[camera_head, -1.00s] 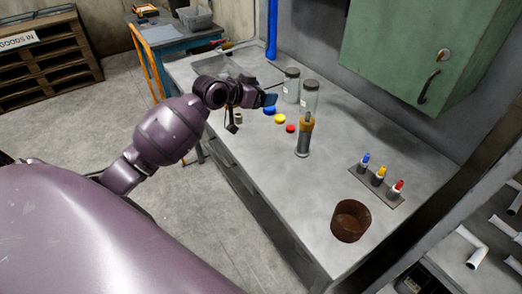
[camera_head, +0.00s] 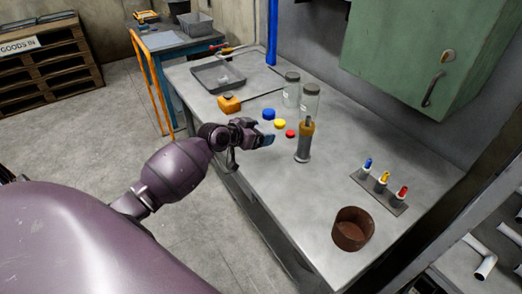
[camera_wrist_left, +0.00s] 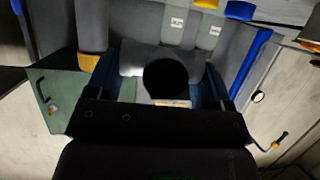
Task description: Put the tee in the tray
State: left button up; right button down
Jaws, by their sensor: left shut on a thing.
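My left gripper (camera_head: 268,139) is held at the bench's near-left edge, in front of the coloured caps. In the left wrist view the gripper (camera_wrist_left: 168,85) is shut on a grey piece with a round black opening, which appears to be the tee (camera_wrist_left: 138,62). In the head view the tee is hidden or too small to tell. The grey shallow tray (camera_head: 205,84) lies on the bench's far left end, beyond the gripper; a small pale shape shows in it. My right gripper is not in view.
A yellow-orange block (camera_head: 229,104) sits between gripper and tray. Blue (camera_head: 268,114), yellow (camera_head: 280,124) and red (camera_head: 290,134) caps, glass jars (camera_head: 291,92) and an orange-topped cylinder (camera_head: 304,145) stand right of the gripper. A brown pot (camera_head: 352,230) is near the front.

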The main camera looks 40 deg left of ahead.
aim_at(260, 155)
pick_arm(q)
jog(key=shift+f+b, duration=0.75)
jog(key=shift+f, duration=2.75)
jog(key=o, duration=1.1)
jog(key=shift+f, duration=0.1)
